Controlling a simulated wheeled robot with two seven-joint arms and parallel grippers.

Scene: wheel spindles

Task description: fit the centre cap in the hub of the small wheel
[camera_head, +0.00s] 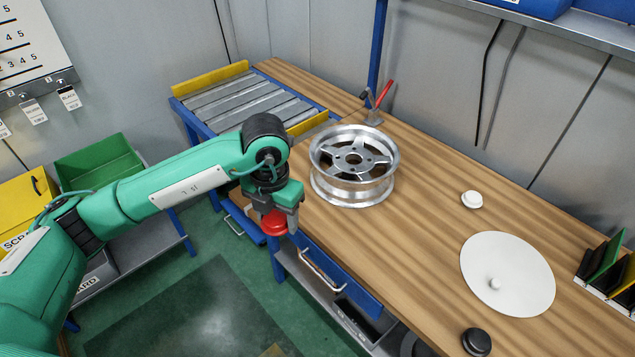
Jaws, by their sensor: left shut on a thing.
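The small wheel (331,183) is a silver spoked rim that lies flat on the wooden bench, with its open hub hole facing up. My left gripper (274,224) is left of the wheel, at the bench's front edge. It is shut on a red round cap, which looks like a centre cap (273,222); the fingers partly cover it. The cap is apart from the wheel. My right gripper is out of view.
A white cap (472,199), a white disc with a knob (508,272) and a black cap (476,341) lie on the bench (420,225) to the right. A red-handled clamp (377,103) stands behind the wheel. A roller conveyor (245,100) is at the back left.

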